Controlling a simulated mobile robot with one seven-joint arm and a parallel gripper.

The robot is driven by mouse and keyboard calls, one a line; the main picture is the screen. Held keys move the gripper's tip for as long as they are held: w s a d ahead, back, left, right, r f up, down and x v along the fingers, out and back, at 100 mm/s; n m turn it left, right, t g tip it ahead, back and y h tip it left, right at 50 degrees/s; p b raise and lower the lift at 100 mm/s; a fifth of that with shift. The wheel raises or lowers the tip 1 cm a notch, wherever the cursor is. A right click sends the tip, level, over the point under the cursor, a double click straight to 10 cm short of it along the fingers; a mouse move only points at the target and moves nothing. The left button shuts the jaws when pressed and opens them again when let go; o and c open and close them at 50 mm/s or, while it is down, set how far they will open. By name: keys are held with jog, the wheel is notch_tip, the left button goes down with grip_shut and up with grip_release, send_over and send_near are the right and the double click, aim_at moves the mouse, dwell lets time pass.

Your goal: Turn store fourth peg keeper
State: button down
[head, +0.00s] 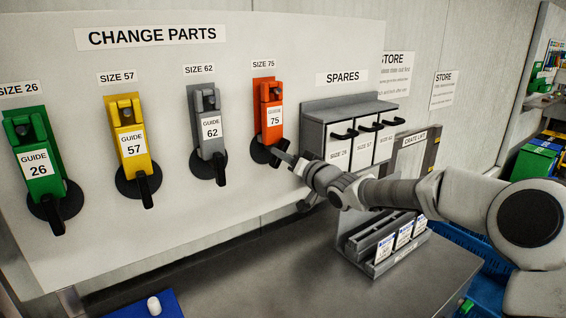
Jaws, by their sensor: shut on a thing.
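The change parts board (300,40) carries a row of guides, each with a black keeper below it. The fourth from the left is the orange size 75 guide (271,108). Its black keeper (259,152) sits just under it, partly hidden by my gripper (280,154). My gripper reaches in from the right and is shut on the keeper's handle; the exact grip is small and hard to see. The green size 26 keeper (55,211), yellow size 57 keeper (142,188) and grey size 62 keeper (219,168) all have handles pointing down.
The spares rack (318,113) with several black-handled drawers is right of the fourth peg, close to my wrist. A grey holder (366,243) with cards stands on the counter (250,285) under my arm. A blue mat (135,307) bears a white piece (154,306).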

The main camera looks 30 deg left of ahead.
jog(key=n+b, duration=0.2)
jog(key=n, duration=0.4)
jog(key=shift+b, duration=0.3)
jog(key=shift+n, duration=0.3)
jog(key=c, duration=0.7)
grip_release()
jog(key=v, duration=1.7)
jog(key=shift+s+d, duration=0.1)
jog(key=shift+d, duration=0.1)
